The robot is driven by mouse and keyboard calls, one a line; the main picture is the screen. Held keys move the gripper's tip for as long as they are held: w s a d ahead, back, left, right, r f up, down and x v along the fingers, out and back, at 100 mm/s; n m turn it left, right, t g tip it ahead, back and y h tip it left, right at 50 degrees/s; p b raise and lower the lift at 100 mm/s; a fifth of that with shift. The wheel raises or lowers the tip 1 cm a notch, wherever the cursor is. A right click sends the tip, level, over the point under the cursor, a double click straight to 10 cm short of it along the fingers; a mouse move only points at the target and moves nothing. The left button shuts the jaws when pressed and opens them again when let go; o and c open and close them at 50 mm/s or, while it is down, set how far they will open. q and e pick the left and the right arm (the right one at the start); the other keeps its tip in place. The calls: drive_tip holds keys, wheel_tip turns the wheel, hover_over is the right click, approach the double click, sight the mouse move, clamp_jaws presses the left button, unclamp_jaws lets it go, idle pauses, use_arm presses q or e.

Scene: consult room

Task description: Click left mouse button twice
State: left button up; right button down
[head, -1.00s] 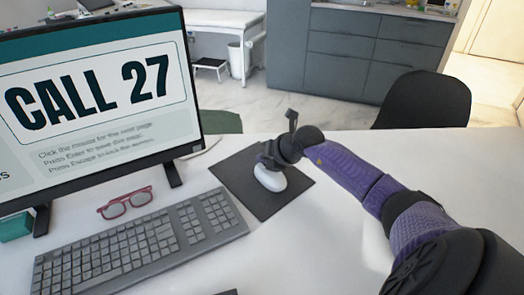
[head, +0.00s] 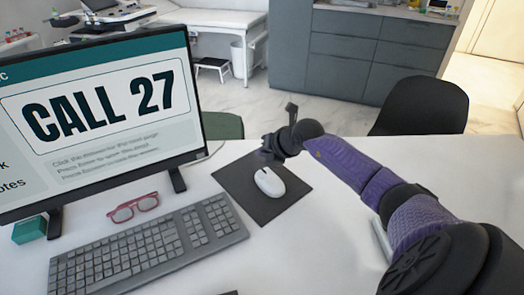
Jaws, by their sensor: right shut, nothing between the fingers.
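A white mouse (head: 269,182) lies on a dark mouse pad (head: 262,212) to the right of the keyboard. My right gripper (head: 268,157) is shut and empty. It is at the far end of the mouse, just beyond its button end. I cannot tell whether the fingertips touch the mouse or hover over the pad. A monitor (head: 100,115) at the left shows "CALL 27" with smaller lines of text below. My left gripper is not in view.
A grey keyboard (head: 150,245) lies in front of the monitor, with red glasses (head: 133,207) behind it. A teal box (head: 29,230) is by the monitor stand. A black chair (head: 420,105) stands behind the white desk (head: 320,240). The desk right of the pad is partly under my arm.

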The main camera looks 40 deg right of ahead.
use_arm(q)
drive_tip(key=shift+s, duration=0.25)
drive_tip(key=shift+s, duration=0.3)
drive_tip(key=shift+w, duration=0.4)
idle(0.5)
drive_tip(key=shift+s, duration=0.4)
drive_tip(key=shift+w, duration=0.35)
